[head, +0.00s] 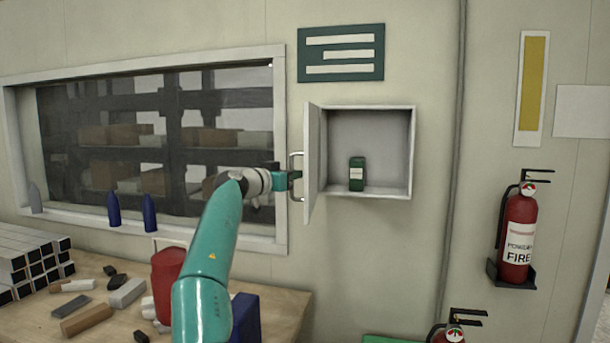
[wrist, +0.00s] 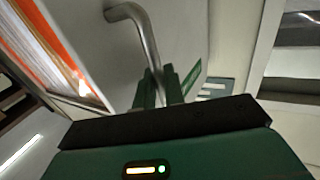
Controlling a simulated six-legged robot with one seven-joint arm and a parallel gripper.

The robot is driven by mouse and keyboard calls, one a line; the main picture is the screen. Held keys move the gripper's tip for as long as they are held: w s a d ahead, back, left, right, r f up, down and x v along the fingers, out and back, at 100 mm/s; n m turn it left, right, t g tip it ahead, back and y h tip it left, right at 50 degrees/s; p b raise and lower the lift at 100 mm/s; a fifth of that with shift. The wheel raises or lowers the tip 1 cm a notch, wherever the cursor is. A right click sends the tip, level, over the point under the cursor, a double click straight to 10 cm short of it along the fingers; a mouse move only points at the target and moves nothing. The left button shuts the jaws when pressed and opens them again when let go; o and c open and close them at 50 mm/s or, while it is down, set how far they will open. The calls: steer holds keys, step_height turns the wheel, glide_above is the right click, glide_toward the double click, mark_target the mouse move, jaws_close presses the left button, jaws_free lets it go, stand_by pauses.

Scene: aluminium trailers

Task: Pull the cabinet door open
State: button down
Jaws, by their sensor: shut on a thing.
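The cabinet (head: 370,120) is a grey-white wall box with a green container (head: 357,174) standing inside. Its door (head: 313,165) is hinged on the left and stands open, swung out from the wall and seen nearly edge-on. A metal bar handle (head: 297,156) is on the door's outer face. My gripper (head: 296,175) is at the handle, left of the door. In the wrist view, the handle (wrist: 142,32) runs down between the green fingers (wrist: 157,92), which are shut on it. The fingertips are partly hidden by the gripper body.
A wooden workbench (head: 285,309) with blocks and a red cylinder (head: 167,270) lies below left. A window frame (head: 279,140) is close behind my arm. A fire extinguisher (head: 518,235) hangs at the right. Wall space right of the cabinet is clear up to a vertical pipe (head: 457,150).

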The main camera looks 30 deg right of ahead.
steer(key=shift+w+a, duration=0.35)
steer(key=shift+w, duration=0.15)
steer(key=c, duration=1.6)
jaws_free()
steer(key=shift+c, duration=0.2)
steer(key=shift+a, duration=0.15)
steer(key=v, duration=1.3)
steer(key=shift+a, duration=0.35)
